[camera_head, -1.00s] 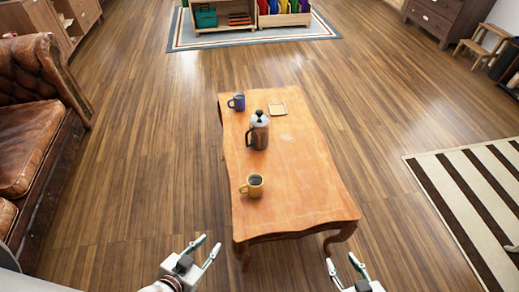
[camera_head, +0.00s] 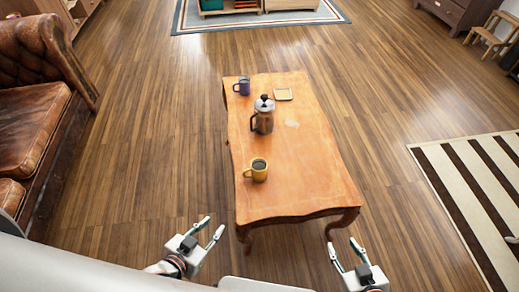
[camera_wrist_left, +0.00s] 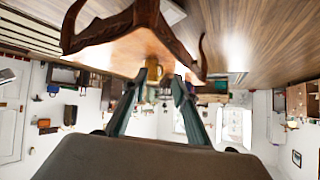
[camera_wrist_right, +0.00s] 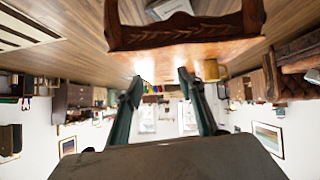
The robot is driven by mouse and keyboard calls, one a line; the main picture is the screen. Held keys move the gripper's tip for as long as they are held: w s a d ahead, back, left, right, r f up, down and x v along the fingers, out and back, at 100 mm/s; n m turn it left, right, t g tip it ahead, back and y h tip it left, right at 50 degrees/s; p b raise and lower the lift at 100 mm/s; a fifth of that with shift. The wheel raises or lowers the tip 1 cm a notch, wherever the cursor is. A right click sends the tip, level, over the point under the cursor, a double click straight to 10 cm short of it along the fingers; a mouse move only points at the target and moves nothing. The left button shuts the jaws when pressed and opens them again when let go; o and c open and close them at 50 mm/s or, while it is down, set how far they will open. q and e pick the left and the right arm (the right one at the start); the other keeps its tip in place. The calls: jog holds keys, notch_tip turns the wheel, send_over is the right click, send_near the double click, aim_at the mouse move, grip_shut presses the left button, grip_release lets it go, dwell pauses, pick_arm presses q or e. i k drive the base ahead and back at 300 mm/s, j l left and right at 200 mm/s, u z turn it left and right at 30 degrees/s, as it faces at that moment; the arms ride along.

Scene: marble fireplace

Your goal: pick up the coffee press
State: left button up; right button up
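The coffee press (camera_head: 263,117), glass and metal with a dark handle, stands upright near the middle of the wooden table (camera_head: 295,160). My left gripper (camera_head: 213,228) is open and empty, in front of the table's near left corner. My right gripper (camera_head: 343,246) is open and empty, in front of the near right corner. Both are well short of the press. The left wrist view shows open fingers (camera_wrist_left: 156,84) with the table upside down beyond. The right wrist view also shows open fingers (camera_wrist_right: 161,78) with nothing between them. I cannot make out the press in the wrist views.
A yellow mug (camera_head: 257,170) stands on the table nearer me than the press. A blue mug (camera_head: 242,87) and a small square tray (camera_head: 283,95) are behind it. A leather sofa (camera_head: 35,120) is at left. A striped rug (camera_head: 480,190) lies at right.

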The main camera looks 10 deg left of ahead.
aim_at(264, 115)
jog(key=l+z, duration=0.15)
jog(key=z, duration=0.55)
jog(key=i+l, duration=0.1)
jog(key=l, duration=0.2)
jog(key=i+l+z, duration=0.1)
jog(key=l, duration=0.2)
jog(key=i+l, duration=0.1)
jog(key=l, duration=0.2)
jog(key=i+l+z, duration=0.25)
jog(key=i+l, duration=0.45)
jog(key=i+l+u, duration=0.1)
jog(key=i, duration=0.35)
jog(key=i+l, duration=0.15)
jog(key=i, duration=0.35)
jog(key=i+l+u, duration=0.15)
jog(key=i, duration=0.3)
jog(key=i+u, duration=0.75)
jog(key=i+l+u, duration=0.1)
jog(key=i+u, duration=0.4)
jog(key=u, duration=0.35)
jog(key=i+u, duration=0.15)
jog(key=u, duration=0.35)
jog(key=i+u, duration=0.15)
jog(key=u, duration=0.35)
jog(key=i+u, duration=0.15)
jog(key=u, duration=0.3)
jog(key=i+l+u, duration=0.15)
jog(key=u, duration=0.3)
jog(key=i+l+u, duration=0.15)
jog(key=u, duration=0.3)
